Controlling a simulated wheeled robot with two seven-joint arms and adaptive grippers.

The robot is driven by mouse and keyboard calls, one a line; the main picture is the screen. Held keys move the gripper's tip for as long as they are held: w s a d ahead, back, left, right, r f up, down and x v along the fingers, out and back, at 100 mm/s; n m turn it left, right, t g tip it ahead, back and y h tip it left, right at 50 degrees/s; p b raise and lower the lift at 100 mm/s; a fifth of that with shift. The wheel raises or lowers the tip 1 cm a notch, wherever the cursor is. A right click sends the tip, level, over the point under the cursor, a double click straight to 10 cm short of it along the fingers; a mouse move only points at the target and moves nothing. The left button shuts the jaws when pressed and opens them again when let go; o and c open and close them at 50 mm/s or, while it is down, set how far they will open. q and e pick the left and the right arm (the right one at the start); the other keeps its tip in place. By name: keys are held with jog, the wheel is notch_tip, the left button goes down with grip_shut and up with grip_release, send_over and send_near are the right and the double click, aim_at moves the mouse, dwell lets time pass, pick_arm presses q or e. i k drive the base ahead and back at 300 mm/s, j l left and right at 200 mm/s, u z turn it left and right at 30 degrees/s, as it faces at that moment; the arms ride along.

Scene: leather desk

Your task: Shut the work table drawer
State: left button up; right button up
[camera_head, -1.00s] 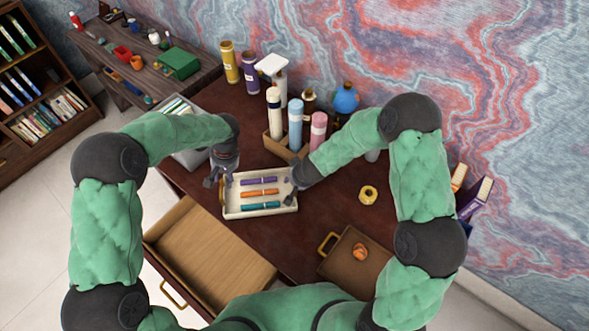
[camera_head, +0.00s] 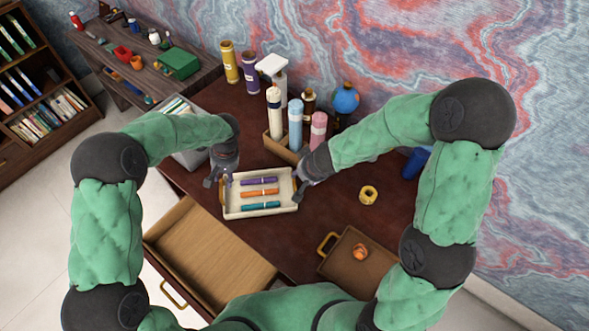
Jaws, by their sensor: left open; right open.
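The work table (camera_head: 330,215) has a dark reddish-brown top. Its drawer (camera_head: 208,252) is pulled out at the front left; its light wooden inside looks empty, and a brass handle (camera_head: 173,293) shows on its front. My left gripper (camera_head: 221,181) is open at the left end of a cream tray (camera_head: 232,211), above the table and behind the drawer. My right gripper (camera_head: 299,186) is open by the tray's right end. I cannot tell whether either gripper touches the tray. Neither gripper is at the drawer.
The tray holds purple, orange and teal rolls. A brown tray (camera_head: 340,268) with an orange item lies at the right front. Bottles stand in a wooden box (camera_head: 276,147) at the back. A grey bin (camera_head: 185,150) stands at the back left.

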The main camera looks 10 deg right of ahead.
aim_at(208, 266)
jog(key=k+j, duration=0.15)
jog(key=k, duration=0.35)
jog(key=k+j, duration=0.2)
jog(key=k, duration=0.3)
